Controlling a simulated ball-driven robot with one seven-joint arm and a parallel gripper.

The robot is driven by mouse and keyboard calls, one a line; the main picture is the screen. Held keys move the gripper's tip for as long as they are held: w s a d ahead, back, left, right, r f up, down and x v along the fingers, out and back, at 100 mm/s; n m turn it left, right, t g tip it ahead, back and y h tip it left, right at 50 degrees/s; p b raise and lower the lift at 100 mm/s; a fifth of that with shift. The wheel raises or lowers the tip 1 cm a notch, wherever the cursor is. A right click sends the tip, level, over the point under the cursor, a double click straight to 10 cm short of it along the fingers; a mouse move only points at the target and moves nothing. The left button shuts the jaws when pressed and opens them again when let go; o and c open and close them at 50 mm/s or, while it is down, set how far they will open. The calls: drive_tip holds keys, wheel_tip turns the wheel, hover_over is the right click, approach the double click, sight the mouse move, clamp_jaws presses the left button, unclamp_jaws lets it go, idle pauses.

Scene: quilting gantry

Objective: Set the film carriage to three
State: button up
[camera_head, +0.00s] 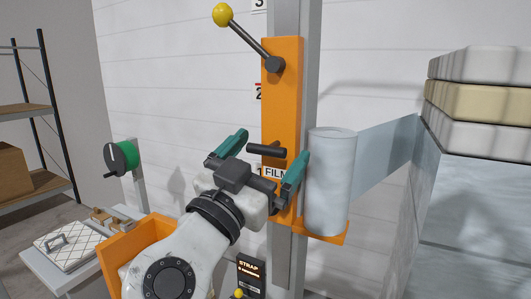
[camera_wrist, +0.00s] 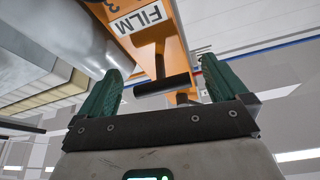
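The film carriage (camera_head: 284,110) is an orange plate on a grey upright mast. A black T-shaped handle (camera_head: 267,151) sticks out of it above the "FILM" label. A lever with a yellow knob (camera_head: 223,14) angles up and left from its top. The scale mark "3" (camera_head: 258,4) is above the carriage; "2" (camera_head: 258,91) is partly hidden beside its left edge. My gripper (camera_head: 270,146) is open, with its teal fingers on either side of the handle. The wrist view shows the handle bar (camera_wrist: 162,85) between the spread fingers, with no clear contact.
A clear film roll (camera_head: 330,180) stands on the carriage's lower shelf, its film stretching right to a wrapped stack (camera_head: 475,180). A black dial with green (camera_head: 118,158) is on a post at left. A low table (camera_head: 85,245) and shelving (camera_head: 25,110) stand farther left.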

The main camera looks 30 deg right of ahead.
drive_tip(key=c, duration=1.4)
wheel_tip(320, 180, up, 14)
drive_tip(key=shift+p, duration=1.05)
drive_tip(key=shift+r, duration=0.1)
drive_tip(key=o, duration=1.4)
drive_tip(key=b, duration=0.4)
approach(280, 45)
drive_tip(key=v, duration=0.5)
drive_tip(key=shift+s, duration=0.1)
drive_tip(key=shift+a, duration=0.15)
